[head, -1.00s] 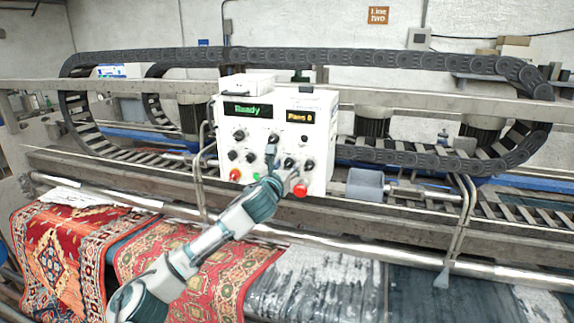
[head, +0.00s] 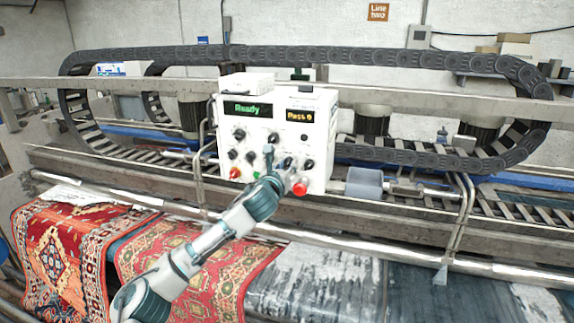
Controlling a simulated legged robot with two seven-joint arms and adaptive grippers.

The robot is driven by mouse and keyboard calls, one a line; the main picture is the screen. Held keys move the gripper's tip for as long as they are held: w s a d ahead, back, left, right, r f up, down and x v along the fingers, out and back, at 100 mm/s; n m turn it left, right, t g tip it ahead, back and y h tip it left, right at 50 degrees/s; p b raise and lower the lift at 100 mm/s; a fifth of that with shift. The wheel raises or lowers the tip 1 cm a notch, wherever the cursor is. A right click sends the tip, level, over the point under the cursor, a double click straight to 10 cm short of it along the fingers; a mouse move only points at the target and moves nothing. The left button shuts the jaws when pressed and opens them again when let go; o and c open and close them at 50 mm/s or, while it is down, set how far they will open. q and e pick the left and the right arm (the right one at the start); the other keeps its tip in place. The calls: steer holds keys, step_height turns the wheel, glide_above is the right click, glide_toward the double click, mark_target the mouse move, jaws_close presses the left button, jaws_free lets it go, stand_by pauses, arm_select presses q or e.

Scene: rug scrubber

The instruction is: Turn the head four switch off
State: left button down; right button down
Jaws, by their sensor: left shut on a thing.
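A white control box (head: 318,130) stands on the machine, with several dark knobs on its front. Labels beside the knobs are too small to read, so I cannot tell which one is the head four switch. My left gripper (head: 281,164) is at the lower middle of the panel, shut on a dark knob (head: 288,162) there. The fingers partly hide this knob and its pointer. Another knob (head: 309,164) is close to its right, and one (head: 273,138) is above. My right gripper is not in view.
A red button (head: 300,188) sits just below right of the gripper; another red button (head: 235,173) and a green one (head: 257,175) are at lower left. The green display (head: 248,109) reads "Ready". Rugs (head: 75,250) hang below a metal rail (head: 350,248).

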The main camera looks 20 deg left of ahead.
arm_select(q)
steer(key=n+p, duration=0.2)
steer(key=n, duration=0.1)
steer(key=shift+r+p, duration=0.2)
steer(key=shift+p, duration=0.2)
steer(key=n+p, duration=0.2)
steer(key=n, duration=0.2)
steer(key=shift+n+p, duration=0.35)
steer(key=shift+n, duration=0.05)
steer(key=n+p, duration=0.1)
steer(key=n, duration=0.2)
steer(key=shift+d+n, duration=0.1)
steer(key=shift+n, duration=0.2)
steer(key=shift+f+n, duration=0.1)
steer(key=shift+n, duration=1.7)
steer(key=shift+f, duration=0.1)
steer(key=c, duration=0.9)
jaws_free()
